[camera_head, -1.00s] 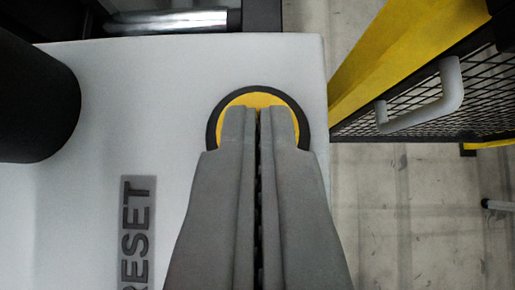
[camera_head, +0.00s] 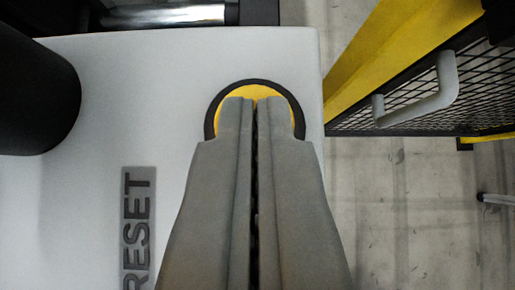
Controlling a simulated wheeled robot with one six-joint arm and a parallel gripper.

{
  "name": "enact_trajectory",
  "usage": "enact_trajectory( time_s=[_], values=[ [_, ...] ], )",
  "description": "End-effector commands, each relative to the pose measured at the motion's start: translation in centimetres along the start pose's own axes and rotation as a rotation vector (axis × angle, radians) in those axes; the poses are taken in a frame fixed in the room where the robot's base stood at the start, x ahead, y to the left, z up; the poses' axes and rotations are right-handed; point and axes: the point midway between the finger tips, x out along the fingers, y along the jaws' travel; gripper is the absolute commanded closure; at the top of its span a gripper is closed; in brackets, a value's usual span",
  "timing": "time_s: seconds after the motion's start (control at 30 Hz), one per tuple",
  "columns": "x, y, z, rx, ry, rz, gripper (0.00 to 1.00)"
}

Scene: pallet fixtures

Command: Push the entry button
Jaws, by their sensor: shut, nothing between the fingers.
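A round yellow button (camera_head: 256,90) with a black ring around it sits near the far right corner of a white panel (camera_head: 120,100). My gripper (camera_head: 255,103) is shut and empty. Its fingertips lie over the button in the picture and hide its middle and near part. I cannot tell whether the fingertips touch the button. No label that reads entry shows on the visible part of the panel.
A grey RESET label (camera_head: 138,230) is left of my gripper. A black cylinder (camera_head: 35,90) stands at the left edge. A yellow mesh gate (camera_head: 400,95) with a grey handle (camera_head: 425,98) is at the upper right, above a concrete floor (camera_head: 410,215).

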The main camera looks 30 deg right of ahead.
Motion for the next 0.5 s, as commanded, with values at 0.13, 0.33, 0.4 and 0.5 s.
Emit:
enact_trajectory(
  time_s=[0.13,0.33,0.4,0.5],
  values=[
    [-3.9,0.4,-0.9,0.002,0.013,-0.004,1.00],
    [-7.9,0.5,-1.0,0.003,0.015,-0.005,1.00],
    [-9.2,0.4,-1.0,0.002,0.016,-0.005,1.00],
    [-10.6,0.4,-1.0,0.002,0.016,-0.006,1.00]
  ],
)
